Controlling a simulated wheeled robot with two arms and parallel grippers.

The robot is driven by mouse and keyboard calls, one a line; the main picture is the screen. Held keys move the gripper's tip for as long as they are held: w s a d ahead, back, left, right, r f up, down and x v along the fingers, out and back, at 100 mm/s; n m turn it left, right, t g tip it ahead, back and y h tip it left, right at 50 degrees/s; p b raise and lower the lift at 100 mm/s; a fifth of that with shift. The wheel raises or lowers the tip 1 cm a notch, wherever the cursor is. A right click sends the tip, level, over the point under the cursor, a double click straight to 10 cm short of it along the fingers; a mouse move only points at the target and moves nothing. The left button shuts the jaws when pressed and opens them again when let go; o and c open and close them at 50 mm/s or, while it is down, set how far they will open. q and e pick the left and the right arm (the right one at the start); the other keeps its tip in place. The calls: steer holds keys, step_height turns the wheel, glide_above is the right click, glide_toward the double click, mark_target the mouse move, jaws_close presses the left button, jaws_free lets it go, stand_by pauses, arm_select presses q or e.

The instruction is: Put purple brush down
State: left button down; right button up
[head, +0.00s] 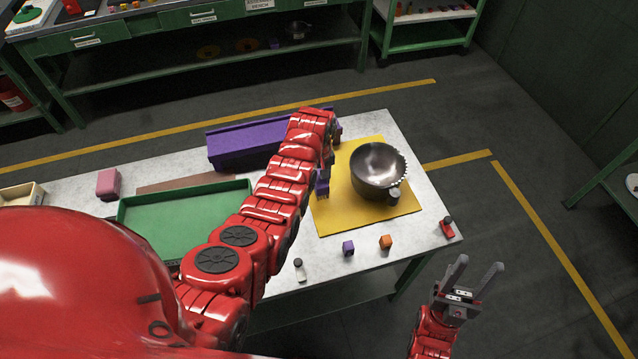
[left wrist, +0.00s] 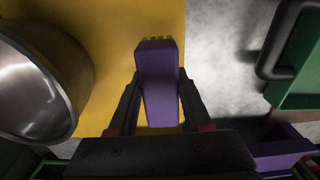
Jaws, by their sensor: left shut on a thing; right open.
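The purple brush (head: 322,184) is held by my left gripper (head: 325,166) over the left part of the yellow mat (head: 339,216). In the left wrist view the purple brush (left wrist: 158,75) is clamped between the two dark fingers of my left gripper (left wrist: 158,95), with its bristle end pointing away. I cannot tell whether the brush touches the mat. My right gripper (head: 472,275) is open and empty, off the table's front right corner.
A steel pot (head: 378,168) stands on the mat, right of the brush. A purple bin (head: 235,150) and a green tray (head: 185,218) are to the left. Purple (head: 348,248) and orange (head: 386,242) blocks lie near the front edge.

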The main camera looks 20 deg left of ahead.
arm_select(q)
steer(key=shift+f, duration=1.55)
steer(key=shift+f, duration=0.15)
steer(key=c, duration=0.8)
jaws_free()
steer(key=o, duration=0.5)
steer(key=shift+c, duration=0.2)
